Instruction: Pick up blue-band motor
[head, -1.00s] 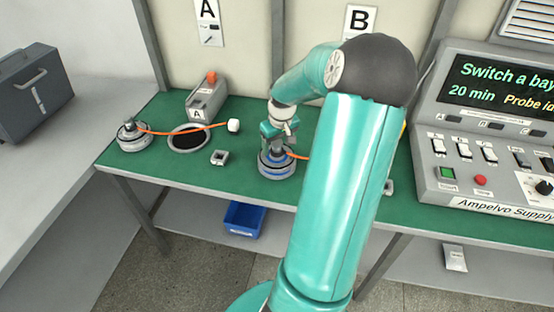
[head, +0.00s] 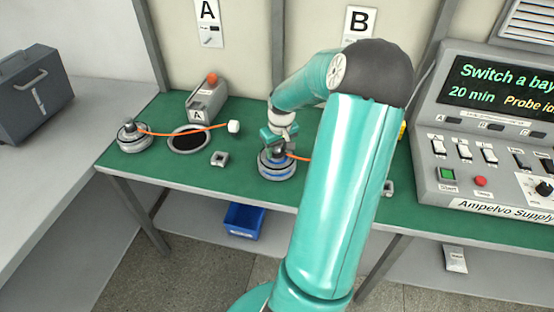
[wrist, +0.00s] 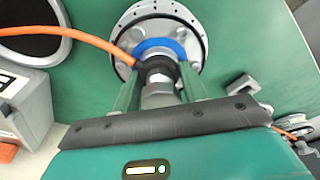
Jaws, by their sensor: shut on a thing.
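The blue-band motor (head: 277,166) is a round silver disc with a blue band, near the front edge of the green bench. In the wrist view the motor (wrist: 183,22) shows its flange, a blue ring and a central shaft with a dark collar. My gripper (head: 271,143) is above it. In the wrist view my gripper (wrist: 160,84) is shut on the shaft, a finger on either side. An orange cable (wrist: 75,35) runs from the collar. I cannot tell whether the motor is clear of the bench.
Left on the green bench (head: 140,174) are another motor (head: 132,138), a dark ring (head: 188,140), a grey unit A (head: 205,102) and a small grey block (head: 219,158). A control console (head: 485,150) stands right. A blue bin (head: 244,221) is below. My arm hides the bench's middle right.

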